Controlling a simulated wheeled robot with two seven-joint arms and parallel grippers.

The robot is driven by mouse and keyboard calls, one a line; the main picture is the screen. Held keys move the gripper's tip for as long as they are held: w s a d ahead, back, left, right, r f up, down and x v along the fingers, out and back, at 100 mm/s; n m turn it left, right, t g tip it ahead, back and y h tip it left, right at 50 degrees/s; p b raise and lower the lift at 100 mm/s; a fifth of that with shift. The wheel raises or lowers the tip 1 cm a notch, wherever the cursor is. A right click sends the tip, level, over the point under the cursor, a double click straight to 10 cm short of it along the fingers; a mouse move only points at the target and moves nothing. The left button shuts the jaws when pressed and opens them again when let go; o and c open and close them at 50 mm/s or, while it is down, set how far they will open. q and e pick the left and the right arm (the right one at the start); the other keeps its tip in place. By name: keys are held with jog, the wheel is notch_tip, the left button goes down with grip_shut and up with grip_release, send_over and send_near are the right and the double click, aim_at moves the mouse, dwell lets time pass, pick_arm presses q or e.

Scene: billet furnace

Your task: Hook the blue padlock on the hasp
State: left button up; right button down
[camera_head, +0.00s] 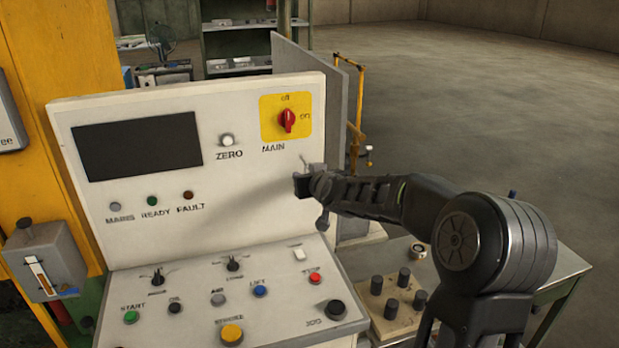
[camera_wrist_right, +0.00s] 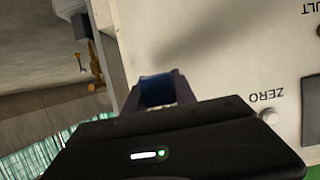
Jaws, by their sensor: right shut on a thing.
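My right gripper (camera_head: 308,184) comes in from the right and is in front of the white panel, below the yellow plate. In the right wrist view my right gripper (camera_wrist_right: 159,92) is shut on the blue padlock (camera_wrist_right: 157,89), whose blue body shows between the fingers. In the head view the fingers hide most of the padlock. The red main switch (camera_head: 287,120) is on the yellow plate (camera_head: 268,133), above the gripper. I cannot make out the hasp clearly. My left gripper is not in view.
The white control panel (camera_head: 85,225) has a dark screen (camera_head: 138,146) and several buttons on its sloped desk. A wooden block with dark pegs (camera_head: 375,303) sits on the bench at right. A grey box (camera_head: 45,262) hangs at left. Open floor lies at the back right.

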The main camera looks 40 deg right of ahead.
jog(key=shift+w+d+f, duration=0.1)
jog(key=shift+w+d, duration=0.1)
jog(key=shift+w, duration=0.35)
jog(key=shift+w+d+f, duration=0.15)
jog(key=shift+w+f, duration=0.2)
jog(key=shift+w, duration=0.15)
jog(key=c, duration=0.9)
grip_release()
jog(key=shift+s, duration=0.1)
